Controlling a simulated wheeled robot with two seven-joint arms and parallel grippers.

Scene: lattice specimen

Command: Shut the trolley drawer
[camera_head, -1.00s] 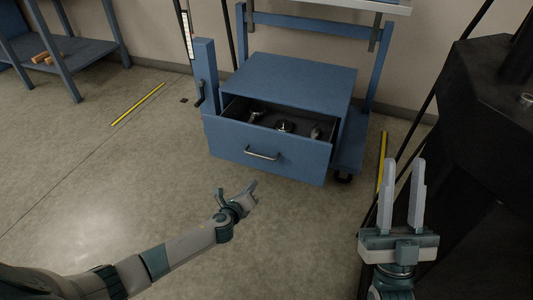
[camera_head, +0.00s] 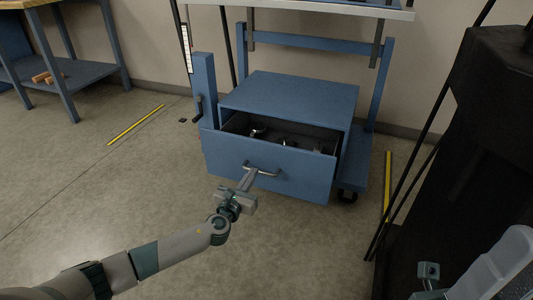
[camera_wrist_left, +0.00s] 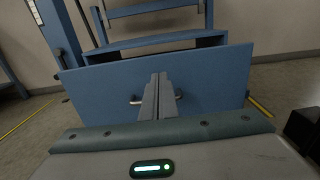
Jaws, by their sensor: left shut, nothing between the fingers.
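The blue trolley drawer (camera_head: 305,182) is partly open below the cabinet top, with several metal items inside. Its front panel fills the middle of the left wrist view (camera_wrist_left: 215,82). The drawer handle (camera_head: 266,173) is a metal bar; its ends show on both sides of my fingers in the left wrist view (camera_wrist_left: 179,97). My left gripper (camera_head: 250,178) is shut and empty, its fingertips at the handle on the drawer front; whether they touch is unclear. My right gripper (camera_head: 500,265) is only partly in view at the lower right, so its opening is unclear.
The blue trolley (camera_head: 373,90) stands by the wall, with a caster (camera_head: 347,196) at its right. A dark machine (camera_head: 470,150) stands on the right. A blue bench (camera_head: 85,72) is at the far left. The floor in front of the drawer is mostly clear.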

